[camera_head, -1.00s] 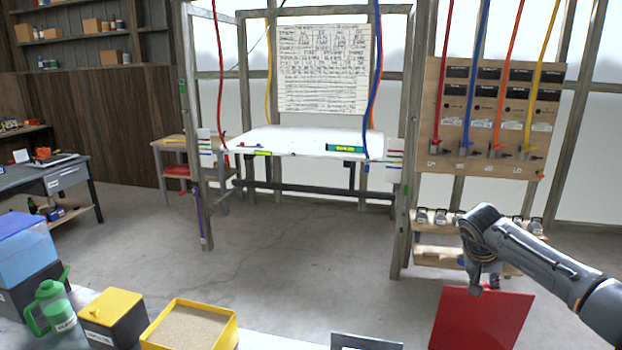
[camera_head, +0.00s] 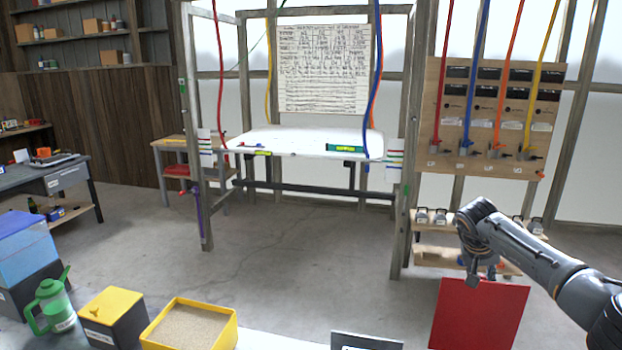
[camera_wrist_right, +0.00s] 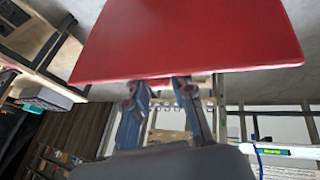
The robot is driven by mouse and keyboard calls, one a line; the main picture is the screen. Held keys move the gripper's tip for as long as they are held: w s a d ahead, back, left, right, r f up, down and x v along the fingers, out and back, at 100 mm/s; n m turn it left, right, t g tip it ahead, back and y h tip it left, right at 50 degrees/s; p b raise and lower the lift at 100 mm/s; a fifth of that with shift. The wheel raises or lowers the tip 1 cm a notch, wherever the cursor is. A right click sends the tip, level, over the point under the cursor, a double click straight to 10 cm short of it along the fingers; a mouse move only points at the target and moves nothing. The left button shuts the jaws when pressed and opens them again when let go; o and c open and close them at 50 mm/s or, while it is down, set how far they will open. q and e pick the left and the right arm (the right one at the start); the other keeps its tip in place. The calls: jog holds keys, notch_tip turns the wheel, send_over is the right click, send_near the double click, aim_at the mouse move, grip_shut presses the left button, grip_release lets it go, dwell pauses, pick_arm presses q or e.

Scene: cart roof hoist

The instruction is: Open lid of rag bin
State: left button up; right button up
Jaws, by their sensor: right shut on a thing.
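The red lid (camera_head: 478,318) shows at the lower right of the head view as a flat, raised panel. Its lower part is cut off by the frame, and the body of the rag bin is not visible. My right gripper (camera_head: 475,280) is at the lid's upper edge and is shut on it. In the right wrist view the red lid (camera_wrist_right: 190,42) fills the top, and the fingers of my right gripper (camera_wrist_right: 162,90) meet its near edge. My left gripper is in neither view.
A counter at the bottom holds a yellow sand tray (camera_head: 228,330), a black bin with a yellow lid (camera_head: 113,305), and a green jug (camera_head: 52,305). A small rack (camera_head: 430,252) stands behind the red lid. The floor in the middle is clear.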

jog(key=shift+w+d+f, duration=0.15)
jog(key=shift+w+d, duration=0.05)
jog(key=shift+w, duration=0.25)
jog(key=shift+w+f+b, duration=0.25)
jog(key=shift+w+b, duration=0.15)
jog(key=shift+b, duration=0.05)
jog(key=shift+w+d+f, duration=0.1)
jog(key=shift+w+d, duration=0.1)
jog(key=shift+w, duration=0.25)
jog(key=o, duration=0.8)
